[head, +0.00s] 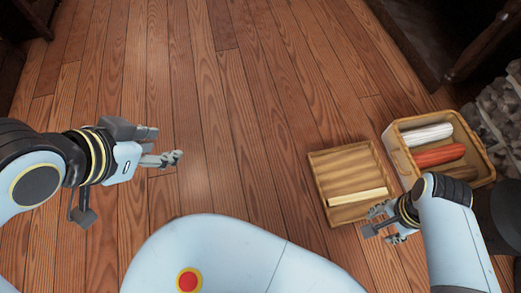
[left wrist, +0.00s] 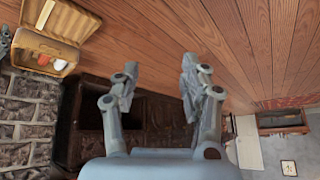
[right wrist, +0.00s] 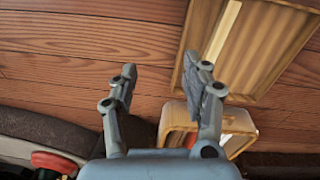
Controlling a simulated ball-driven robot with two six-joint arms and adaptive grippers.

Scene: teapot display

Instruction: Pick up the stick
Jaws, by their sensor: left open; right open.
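A pale, straight stick (head: 357,198) lies in a shallow wooden tray (head: 345,165) on the floor, along its near side. In the right wrist view, a pale strip that looks like the stick (right wrist: 222,32) shows in the tray (right wrist: 262,50) at upper right. My right gripper (head: 381,225) is open and empty, just beyond the tray's near right corner and apart from the stick. In its wrist view the right gripper (right wrist: 167,72) has nothing between its fingers. My left gripper (head: 168,146) is open and empty over bare floor, far left of the tray.
A deeper tan box (head: 399,148) stands right of the tray, holding white, red and brown rolls. Grey stonework (head: 503,105) lies beyond it. Dark furniture stands at the top corners.

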